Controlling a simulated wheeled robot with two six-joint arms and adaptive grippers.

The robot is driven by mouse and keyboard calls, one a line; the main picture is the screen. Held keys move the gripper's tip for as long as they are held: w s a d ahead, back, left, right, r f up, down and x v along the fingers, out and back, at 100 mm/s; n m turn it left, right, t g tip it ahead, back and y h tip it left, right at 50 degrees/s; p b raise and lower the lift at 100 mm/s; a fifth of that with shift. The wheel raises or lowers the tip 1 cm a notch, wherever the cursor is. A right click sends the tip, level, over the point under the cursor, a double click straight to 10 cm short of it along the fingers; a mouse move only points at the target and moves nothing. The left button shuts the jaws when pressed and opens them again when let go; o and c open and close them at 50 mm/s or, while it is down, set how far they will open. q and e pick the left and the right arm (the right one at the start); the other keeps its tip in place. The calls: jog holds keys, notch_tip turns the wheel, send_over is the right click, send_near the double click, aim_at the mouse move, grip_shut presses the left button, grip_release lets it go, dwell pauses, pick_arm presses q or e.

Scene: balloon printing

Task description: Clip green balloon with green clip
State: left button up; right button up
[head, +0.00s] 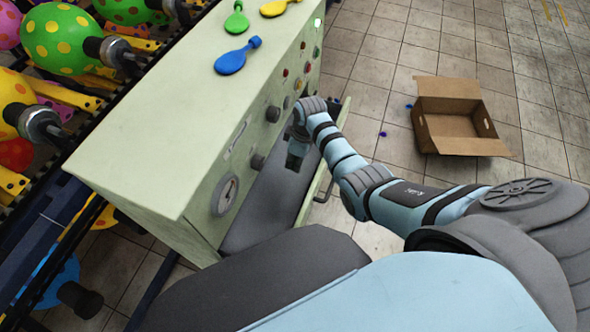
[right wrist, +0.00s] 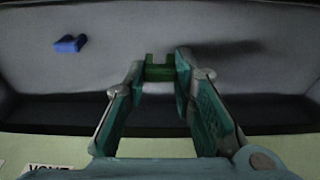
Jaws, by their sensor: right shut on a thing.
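A flat green balloon (head: 236,20) lies on top of the pale green cabinet (head: 150,110), near its far end. My right gripper (head: 293,163) reaches into the open grey drawer (head: 268,205) at the cabinet's front. In the right wrist view, its fingertips are shut on a small green clip (right wrist: 160,71), with the grey drawer floor behind it. A blue clip (right wrist: 70,43) lies in the drawer, apart from the gripper. The held clip is too small or hidden to make out in the head view. My left gripper is not in view.
A blue balloon (head: 236,57) and a yellow balloon (head: 280,7) lie near the green one. Inflated dotted balloons, one green (head: 60,38), hang on a rack at left. An open cardboard box (head: 455,130) stands on the tiled floor. The near cabinet top is bare.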

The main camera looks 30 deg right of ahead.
jog(key=shift+r+p, duration=2.05)
jog(key=shift+r, duration=0.1)
jog(key=shift+f, duration=0.1)
